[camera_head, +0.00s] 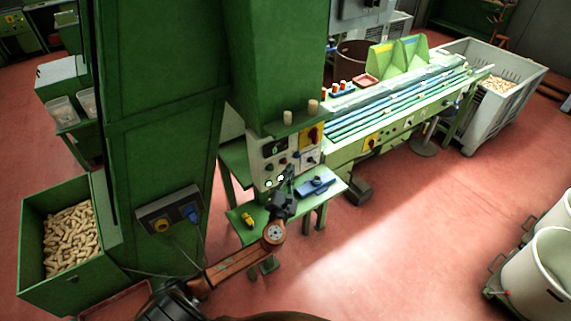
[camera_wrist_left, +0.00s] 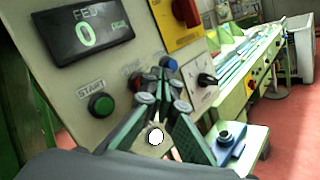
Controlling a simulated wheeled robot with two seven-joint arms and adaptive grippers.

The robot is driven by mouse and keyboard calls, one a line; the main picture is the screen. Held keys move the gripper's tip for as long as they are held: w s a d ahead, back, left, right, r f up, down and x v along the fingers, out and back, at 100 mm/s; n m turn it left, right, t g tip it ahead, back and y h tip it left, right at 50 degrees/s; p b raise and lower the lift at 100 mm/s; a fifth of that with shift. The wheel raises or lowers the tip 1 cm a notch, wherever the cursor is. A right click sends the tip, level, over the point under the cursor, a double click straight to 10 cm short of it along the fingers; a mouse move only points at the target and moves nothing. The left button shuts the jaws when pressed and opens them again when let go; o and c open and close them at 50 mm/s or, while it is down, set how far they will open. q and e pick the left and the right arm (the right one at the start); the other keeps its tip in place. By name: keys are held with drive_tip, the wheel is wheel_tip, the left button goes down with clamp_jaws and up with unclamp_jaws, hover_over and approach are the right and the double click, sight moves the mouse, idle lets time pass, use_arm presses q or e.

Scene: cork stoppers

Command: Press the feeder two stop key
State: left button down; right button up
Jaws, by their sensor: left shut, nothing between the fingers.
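The control panel (camera_head: 283,159) is on the green machine's front. In the left wrist view, the panel (camera_wrist_left: 75,75) has a dark display (camera_wrist_left: 84,29) reading FEED and 0, and a green START button (camera_wrist_left: 101,104). A red button (camera_wrist_left: 135,83) sits right of START, partly behind my fingers; its label is hard to read. A blue button (camera_wrist_left: 168,63) is further right. My left gripper (camera_head: 288,178) is shut and empty in front of the panel's lower part. Its fingertips also show in the left wrist view (camera_wrist_left: 164,88), near the red button; contact cannot be told. My right gripper is out of view.
A green shelf (camera_head: 325,186) below the panel holds a blue tool (camera_head: 315,186) and a yellow item (camera_head: 247,219). A black selector (camera_wrist_left: 207,79) and a yellow-red switch (camera_wrist_left: 184,14) share the panel. A green column (camera_head: 160,120) stands left.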

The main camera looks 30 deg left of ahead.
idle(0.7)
use_arm(q)
drive_tip(key=shift+w+a, duration=0.1)
drive_tip(key=shift+w+a, duration=0.1)
drive_tip(key=shift+a, duration=0.2)
drive_tip(key=shift+a, duration=0.1)
idle(0.5)
drive_tip(key=shift+w+a, duration=0.15)
drive_tip(key=shift+a, duration=0.15)
idle(0.5)
drive_tip(key=shift+s+d+p, duration=0.3)
drive_tip(key=shift+d+p, duration=0.25)
drive_tip(key=shift+d, duration=0.25)
